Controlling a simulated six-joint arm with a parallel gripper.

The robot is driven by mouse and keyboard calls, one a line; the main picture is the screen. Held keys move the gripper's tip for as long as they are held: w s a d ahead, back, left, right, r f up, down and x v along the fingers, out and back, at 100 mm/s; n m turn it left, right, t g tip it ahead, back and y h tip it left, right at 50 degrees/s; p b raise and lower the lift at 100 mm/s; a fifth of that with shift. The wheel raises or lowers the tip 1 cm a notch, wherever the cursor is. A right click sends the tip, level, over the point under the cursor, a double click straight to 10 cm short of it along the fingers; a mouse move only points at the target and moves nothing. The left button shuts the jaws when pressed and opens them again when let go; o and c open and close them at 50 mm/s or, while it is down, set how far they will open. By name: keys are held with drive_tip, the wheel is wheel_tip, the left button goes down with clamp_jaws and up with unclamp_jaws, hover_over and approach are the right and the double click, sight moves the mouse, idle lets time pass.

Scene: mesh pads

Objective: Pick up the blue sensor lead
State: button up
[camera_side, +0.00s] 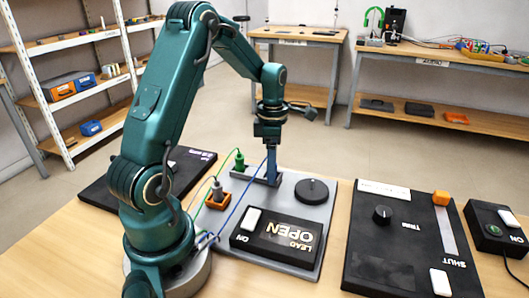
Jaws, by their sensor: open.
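My gripper (270,166) points straight down over the back part of the grey plate (302,189), at the blue sensor lead's upper end. The blue sensor lead (242,195) is a thin blue cable running from near my base up to the gripper. Its plug is hard to tell apart from the fingers, and I cannot tell whether they touch it. A green plug (239,160) with a green cable stands to the left of the gripper. A grey plug (217,190) stands in an orange block (214,201) nearer the front.
The plate carries a round dark knob (311,190) and a black box (279,238) reading "LEAD OPEN" with a white switch. A black panel (401,273) with a dial and orange slider lies right. A small button box (496,229) stands beyond it. Shelves line the walls.

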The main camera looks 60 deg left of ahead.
clamp_jaws()
